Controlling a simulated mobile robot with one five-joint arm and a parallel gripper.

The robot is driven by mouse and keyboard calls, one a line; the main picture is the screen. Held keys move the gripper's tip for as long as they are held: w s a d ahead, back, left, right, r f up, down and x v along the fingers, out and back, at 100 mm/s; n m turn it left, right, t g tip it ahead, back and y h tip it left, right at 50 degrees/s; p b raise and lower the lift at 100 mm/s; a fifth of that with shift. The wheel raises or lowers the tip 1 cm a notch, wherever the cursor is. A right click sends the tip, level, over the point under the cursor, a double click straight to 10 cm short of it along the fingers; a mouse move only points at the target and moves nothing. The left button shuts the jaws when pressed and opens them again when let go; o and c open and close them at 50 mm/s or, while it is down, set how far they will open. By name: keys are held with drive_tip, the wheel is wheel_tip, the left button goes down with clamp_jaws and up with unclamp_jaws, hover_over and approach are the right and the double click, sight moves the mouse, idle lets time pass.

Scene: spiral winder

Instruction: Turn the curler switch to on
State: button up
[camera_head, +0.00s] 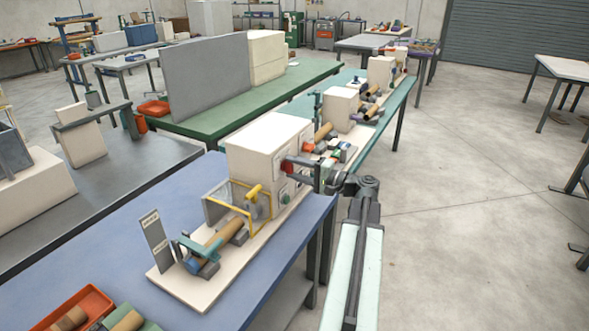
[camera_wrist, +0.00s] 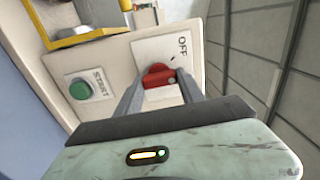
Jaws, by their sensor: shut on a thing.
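The curler switch is a red rotary knob (camera_wrist: 158,76) on a white plate (camera_wrist: 150,50) in the wrist view. The word OFF is printed beside it on the plate, towards the upper right; an ON mark is not visible. My gripper (camera_wrist: 160,84) has one finger on each side of the knob and is shut on it. In the head view the red knob (camera_head: 287,166) is on the side of a cream machine box (camera_head: 262,143), with my gripper (camera_head: 293,164) reaching it from the right. My fingers partly hide the plate.
A green START button (camera_wrist: 79,89) sits left of the switch on the same panel. A yellow guard frame (camera_head: 249,231) and a brown roll (camera_head: 217,236) stand in front of the box on a blue table (camera_head: 110,235). Open floor (camera_head: 460,230) lies to the right.

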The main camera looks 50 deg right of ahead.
drive_tip(key=shift+f+m, duration=0.1)
drive_tip(key=shift+m, duration=4)
drive_tip(key=o, duration=1.4)
drive_tip(key=shift+c, duration=0.2)
drive_tip(key=v, duration=0.8)
drive_tip(key=shift+a, duration=0.1)
